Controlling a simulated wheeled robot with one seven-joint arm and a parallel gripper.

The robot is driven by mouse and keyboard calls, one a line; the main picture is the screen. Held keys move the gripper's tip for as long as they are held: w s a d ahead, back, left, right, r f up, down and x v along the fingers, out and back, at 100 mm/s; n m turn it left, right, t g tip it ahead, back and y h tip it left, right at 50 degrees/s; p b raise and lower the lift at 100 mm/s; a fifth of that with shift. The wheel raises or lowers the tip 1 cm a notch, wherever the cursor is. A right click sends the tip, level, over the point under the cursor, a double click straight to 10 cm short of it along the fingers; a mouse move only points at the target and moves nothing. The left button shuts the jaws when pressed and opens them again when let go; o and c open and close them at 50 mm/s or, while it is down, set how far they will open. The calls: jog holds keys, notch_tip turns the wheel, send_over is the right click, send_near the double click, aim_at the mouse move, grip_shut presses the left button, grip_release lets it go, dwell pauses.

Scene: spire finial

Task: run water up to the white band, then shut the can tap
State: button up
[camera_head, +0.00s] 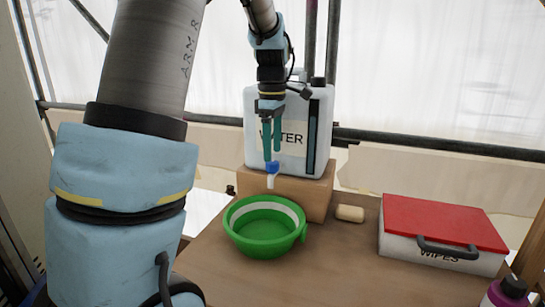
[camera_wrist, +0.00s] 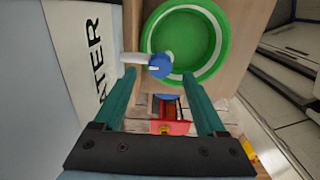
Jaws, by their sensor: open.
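The white water can (camera_head: 318,120), labelled WATER, stands upright on a wooden block. Its tap (camera_head: 272,168) has a blue top and a short white spout pointing down; in the wrist view the blue top (camera_wrist: 160,66) lies between the fingertips. My gripper (camera_head: 272,155) points down just above the tap, open, with its teal fingers (camera_wrist: 159,76) apart on either side. I cannot tell whether they touch it. A green bowl (camera_head: 265,249) with a white band (camera_head: 291,210) inside sits below the spout. I see no clear stream, and cannot tell a water level in the bowl.
A wooden block (camera_head: 313,197) holds the can on the brown table (camera_head: 330,275). A pale soap-like bar (camera_head: 350,213) lies right of the block. A red-lidded WIPES box (camera_head: 445,222) stands at right, a purple bottle (camera_head: 508,292) in the corner. Scaffold poles run behind.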

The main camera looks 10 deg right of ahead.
aim_at(272, 162)
jog(key=shift+f, duration=1.85)
grip_shut()
